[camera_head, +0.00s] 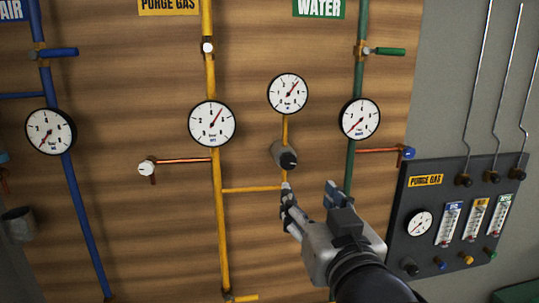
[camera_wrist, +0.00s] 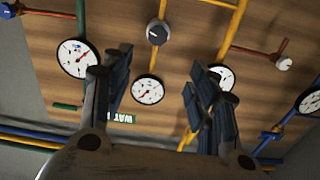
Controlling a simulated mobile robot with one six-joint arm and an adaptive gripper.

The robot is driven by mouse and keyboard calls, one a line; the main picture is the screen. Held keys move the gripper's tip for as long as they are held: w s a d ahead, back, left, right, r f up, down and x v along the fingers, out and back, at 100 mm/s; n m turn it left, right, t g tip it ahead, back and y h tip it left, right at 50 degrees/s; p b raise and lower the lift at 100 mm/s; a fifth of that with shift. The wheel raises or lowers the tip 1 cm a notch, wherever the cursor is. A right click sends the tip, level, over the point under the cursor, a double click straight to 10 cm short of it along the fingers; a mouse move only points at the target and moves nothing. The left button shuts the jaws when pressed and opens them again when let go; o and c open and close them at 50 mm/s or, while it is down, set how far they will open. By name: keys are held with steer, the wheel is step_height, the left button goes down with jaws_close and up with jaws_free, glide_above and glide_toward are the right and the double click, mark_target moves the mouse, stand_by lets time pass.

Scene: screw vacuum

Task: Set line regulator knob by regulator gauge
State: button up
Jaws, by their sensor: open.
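The line regulator knob (camera_head: 288,160) is dark and round, on a grey body in a thin yellow branch pipe. The regulator gauge (camera_head: 288,93), a white dial, sits straight above it, its needle pointing to the upper right. My gripper (camera_head: 309,188) is open and empty, with its fingertips below and to the right of the knob in the head view, apart from it. In the wrist view, which is upside down, the knob (camera_wrist: 158,34) shows at the top between the open fingers, and the regulator gauge (camera_wrist: 148,90) lies below it.
A yellow pipe with a gauge (camera_head: 212,123) stands left of the regulator. A green pipe with a gauge (camera_head: 360,119) stands right. A copper stub with a white knob (camera_head: 146,168) juts out left. A dark purge gas panel (camera_head: 405,225) is at lower right.

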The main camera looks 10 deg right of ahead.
mark_target(289, 163)
steer(key=w+p, duration=0.1)
steer(key=w, duration=0.4)
steer(key=w+p, duration=0.1)
steer(key=w, duration=0.5)
steer(key=w+p, duration=0.1)
steer(key=w, duration=0.5)
steer(key=shift+d, duration=0.25)
steer(key=shift+f, duration=0.1)
steer(key=shift+c, duration=0.3)
steer(key=c, duration=1)
steer(key=shift+f+n+b, duration=0.15)
steer(key=shift+n+b, duration=0.45)
steer(key=shift+b, duration=0.6)
steer(key=shift+n+b, duration=0.5)
steer(key=shift+b, duration=0.25)
